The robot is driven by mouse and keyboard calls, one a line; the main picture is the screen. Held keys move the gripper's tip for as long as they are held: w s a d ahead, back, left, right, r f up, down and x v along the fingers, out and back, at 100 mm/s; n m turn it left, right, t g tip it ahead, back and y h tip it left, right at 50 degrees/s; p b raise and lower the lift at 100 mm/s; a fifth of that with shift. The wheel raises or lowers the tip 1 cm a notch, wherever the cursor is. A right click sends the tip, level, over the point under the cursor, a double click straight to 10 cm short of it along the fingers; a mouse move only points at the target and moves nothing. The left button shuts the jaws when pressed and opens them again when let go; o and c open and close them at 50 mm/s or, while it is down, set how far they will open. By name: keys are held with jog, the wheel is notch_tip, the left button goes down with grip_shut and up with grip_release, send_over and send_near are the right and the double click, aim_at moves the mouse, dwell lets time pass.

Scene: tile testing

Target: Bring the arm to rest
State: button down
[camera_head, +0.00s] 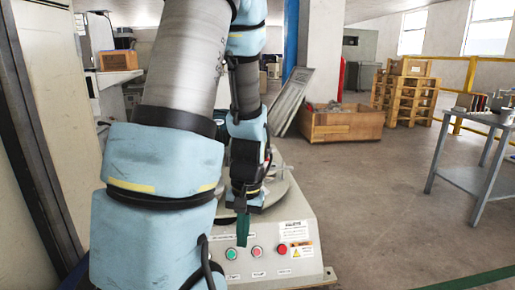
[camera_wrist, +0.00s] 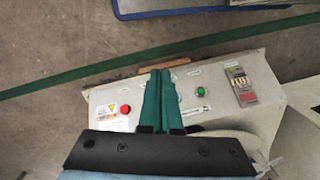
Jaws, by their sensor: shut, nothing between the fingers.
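My arm fills the left and middle of the head view, with light blue covers over its links. My gripper (camera_head: 243,243) hangs down in front of the machine's control panel, with its green fingers together and nothing between them. In the wrist view the two green fingers (camera_wrist: 163,73) lie side by side over the panel. I cannot tell how far they are from its surface. The testing machine (camera_head: 308,264) is a pale box with a round plate on top, partly hidden by my arm.
The panel has a green button (camera_head: 232,253), a red button (camera_head: 282,249) and a switch box (camera_wrist: 241,85). A grey metal table (camera_head: 468,180) stands at the right. A wooden crate (camera_head: 340,127) and stacked pallets (camera_head: 404,100) are behind. The floor between is clear.

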jog(key=a+r+n+t+h+p, duration=0.1)
jog(key=a+r+t+p, duration=0.1)
jog(key=r+p, duration=3.7)
notch_tip(320, 180, up, 8)
jog(key=shift+a, duration=0.55)
jog(key=shift+s, duration=0.1)
